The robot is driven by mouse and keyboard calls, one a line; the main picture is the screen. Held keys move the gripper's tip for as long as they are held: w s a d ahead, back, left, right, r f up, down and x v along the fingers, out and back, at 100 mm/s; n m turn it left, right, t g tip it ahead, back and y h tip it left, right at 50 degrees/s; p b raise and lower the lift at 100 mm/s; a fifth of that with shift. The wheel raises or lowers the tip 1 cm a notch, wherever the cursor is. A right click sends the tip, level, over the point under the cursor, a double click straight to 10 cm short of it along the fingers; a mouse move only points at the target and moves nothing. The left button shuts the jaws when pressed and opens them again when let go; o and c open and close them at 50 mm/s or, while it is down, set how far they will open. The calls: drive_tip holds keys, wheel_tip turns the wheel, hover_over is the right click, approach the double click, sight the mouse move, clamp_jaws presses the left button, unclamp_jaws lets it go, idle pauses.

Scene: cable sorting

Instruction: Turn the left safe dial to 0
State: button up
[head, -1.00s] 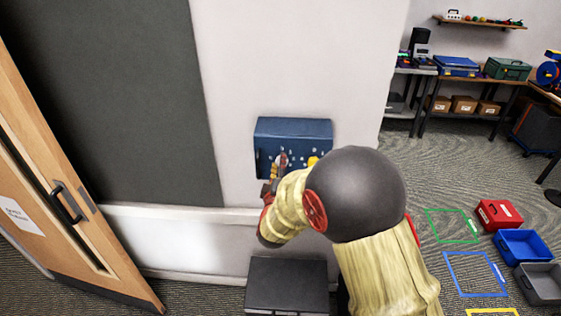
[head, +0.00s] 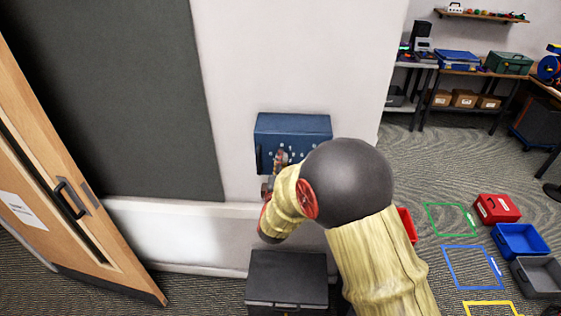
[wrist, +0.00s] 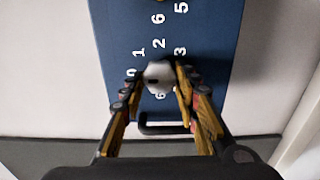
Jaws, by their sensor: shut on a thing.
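The blue safe (head: 293,127) is mounted on the white wall, and its front face (wrist: 215,35) fills the middle of the wrist view. The left dial (wrist: 158,77) is a pale round knob with a small dark mark on its left side. White digits 0, 1, 2, 3 and 6 show around it, partly covered by my fingers. My gripper (wrist: 157,90) is shut on the dial, one finger on each side. In the head view my gripper (head: 278,160) is at the safe's lower left, and my arm hides the safe's lower right.
A dark bar handle (wrist: 165,128) sticks out just below the dial. A black box (head: 287,280) stands under the safe. A wooden door (head: 60,180) is at the left. Red, blue and grey bins (head: 520,240) lie on the floor at the right, near coloured floor outlines.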

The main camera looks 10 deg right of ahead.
drive_tip(key=o, duration=1.1)
drive_tip(key=shift+o, duration=0.2)
drive_tip(key=shift+a, duration=0.1)
drive_tip(key=v, duration=1.2)
